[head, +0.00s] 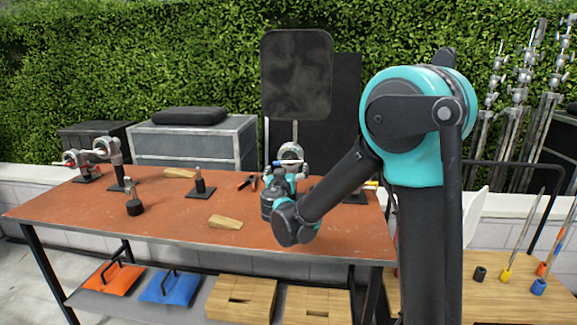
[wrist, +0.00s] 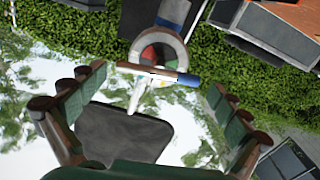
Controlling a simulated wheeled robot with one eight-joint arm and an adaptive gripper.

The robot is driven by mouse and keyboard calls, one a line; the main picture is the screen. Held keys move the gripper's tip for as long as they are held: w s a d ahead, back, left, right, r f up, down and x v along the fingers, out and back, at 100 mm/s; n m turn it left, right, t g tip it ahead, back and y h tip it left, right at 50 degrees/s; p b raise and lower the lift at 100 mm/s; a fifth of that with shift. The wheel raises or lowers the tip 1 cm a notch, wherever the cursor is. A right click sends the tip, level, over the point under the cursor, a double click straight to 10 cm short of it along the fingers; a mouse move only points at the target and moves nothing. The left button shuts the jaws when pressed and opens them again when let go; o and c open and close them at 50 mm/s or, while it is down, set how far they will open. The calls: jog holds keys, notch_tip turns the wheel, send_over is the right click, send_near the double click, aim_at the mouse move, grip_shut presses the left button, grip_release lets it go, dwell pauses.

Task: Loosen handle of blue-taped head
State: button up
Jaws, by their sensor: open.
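The blue-taped grip head (head: 291,152) stands at the back right of the table (head: 160,215). In the wrist view its round silver head (wrist: 160,45) has blue on its neck (wrist: 174,13). A thin handle bar (wrist: 150,71) with a blue end crosses the head. A pale rod (wrist: 137,95) runs from the head to a black panel (wrist: 120,132), which shows upright above the head in the head view (head: 297,75). My gripper (wrist: 158,80) is open, its fingers either side of the handle and apart from it. In the head view my gripper (head: 285,174) is just below the head, partly hiding it.
Another grip head (head: 106,148) stands at the left back of the table. Wooden wedges (head: 225,222), small dark-based posts (head: 200,186) and a dark clamp (head: 247,182) lie around. Grey cases (head: 190,145) stand behind.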

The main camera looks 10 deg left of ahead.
aim_at(289, 160)
jog(key=shift+w+d, duration=0.1)
jog(key=shift+w, duration=1.95)
jog(key=c, duration=0.8)
